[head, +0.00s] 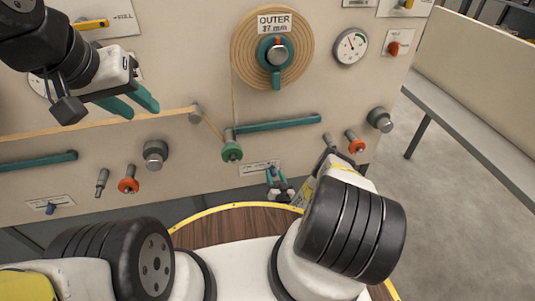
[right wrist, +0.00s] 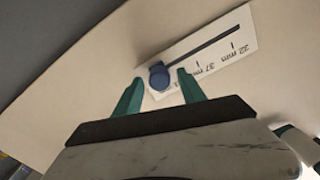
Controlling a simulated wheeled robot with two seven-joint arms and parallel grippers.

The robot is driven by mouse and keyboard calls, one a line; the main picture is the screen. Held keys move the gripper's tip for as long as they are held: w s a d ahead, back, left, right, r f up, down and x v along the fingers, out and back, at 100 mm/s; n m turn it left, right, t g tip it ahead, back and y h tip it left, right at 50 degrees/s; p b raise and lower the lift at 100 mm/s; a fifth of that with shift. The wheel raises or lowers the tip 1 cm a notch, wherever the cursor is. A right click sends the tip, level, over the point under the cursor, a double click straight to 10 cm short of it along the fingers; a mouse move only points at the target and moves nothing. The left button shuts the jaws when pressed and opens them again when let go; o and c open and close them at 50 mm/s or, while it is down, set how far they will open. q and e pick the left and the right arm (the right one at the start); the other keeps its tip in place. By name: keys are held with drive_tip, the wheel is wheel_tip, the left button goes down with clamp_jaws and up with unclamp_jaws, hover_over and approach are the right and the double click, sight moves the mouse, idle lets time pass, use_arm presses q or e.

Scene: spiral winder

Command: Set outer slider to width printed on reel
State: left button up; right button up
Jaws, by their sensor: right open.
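The reel (head: 298,48) hangs on the upright panel, and its label (head: 275,23) reads OUTER and what looks like 37 mm. The outer slider plate (head: 258,168) is low on the panel. In the right wrist view its blue knob (right wrist: 159,76) sits at the left end of a dark slot (right wrist: 205,43), left of the mark that looks like 37. My right gripper (right wrist: 160,92) is open, its fingers on either side of the knob; contact is unclear. The right finger hides part of the scale. My left gripper (head: 131,102) is open and empty before the upper left panel.
Another slider with a blue knob (head: 50,208) is at lower left. A green roller (head: 231,152), orange knobs (head: 128,185) and a grey knob (head: 155,154) stick out nearby. A teal bar (head: 278,124) runs above the outer slider.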

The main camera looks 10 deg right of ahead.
drive_tip(key=shift+w, duration=0.1)
clamp_jaws()
idle(1.4)
